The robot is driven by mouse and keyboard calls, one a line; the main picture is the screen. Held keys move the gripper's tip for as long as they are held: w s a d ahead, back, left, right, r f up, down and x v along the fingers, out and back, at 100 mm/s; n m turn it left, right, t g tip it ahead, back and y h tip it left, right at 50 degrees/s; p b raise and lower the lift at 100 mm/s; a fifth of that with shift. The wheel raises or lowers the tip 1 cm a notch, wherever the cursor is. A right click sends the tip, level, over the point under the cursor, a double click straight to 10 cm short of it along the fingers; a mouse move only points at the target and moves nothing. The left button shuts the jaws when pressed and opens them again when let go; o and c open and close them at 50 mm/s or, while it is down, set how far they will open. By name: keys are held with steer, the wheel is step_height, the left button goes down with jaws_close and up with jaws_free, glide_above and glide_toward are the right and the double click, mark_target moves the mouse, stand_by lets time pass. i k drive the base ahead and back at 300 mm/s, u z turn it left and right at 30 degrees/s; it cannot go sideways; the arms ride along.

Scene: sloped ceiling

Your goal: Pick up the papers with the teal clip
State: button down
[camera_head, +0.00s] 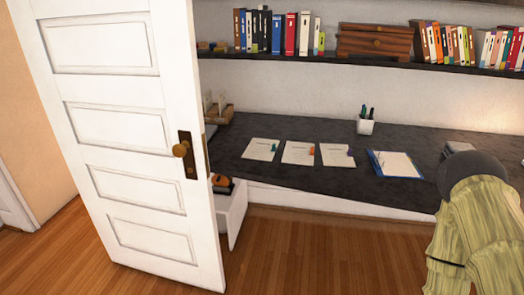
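The papers with the teal clip (260,149) lie flat on the dark desk, leftmost in a row of three paper stacks. The teal clip (273,147) is at their right edge. Papers with an orange clip (297,154) lie just to the right, then papers with a purple clip (334,157). My arm shows at the right edge, well to the right of all the papers. My gripper's fingers do not show; a small grey part sits beyond the dark joint, but I cannot make out what it is.
A blue clipboard (395,164) lies right of the papers, with a white pen cup (366,124) behind. A white door (125,130) stands open at left. A drawer (232,212) is open under the desk (290,186). A bookshelf (290,60) runs above.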

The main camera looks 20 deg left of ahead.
mark_target(260, 149)
steer(key=u, duration=0.75)
steer(key=i, duration=1.4)
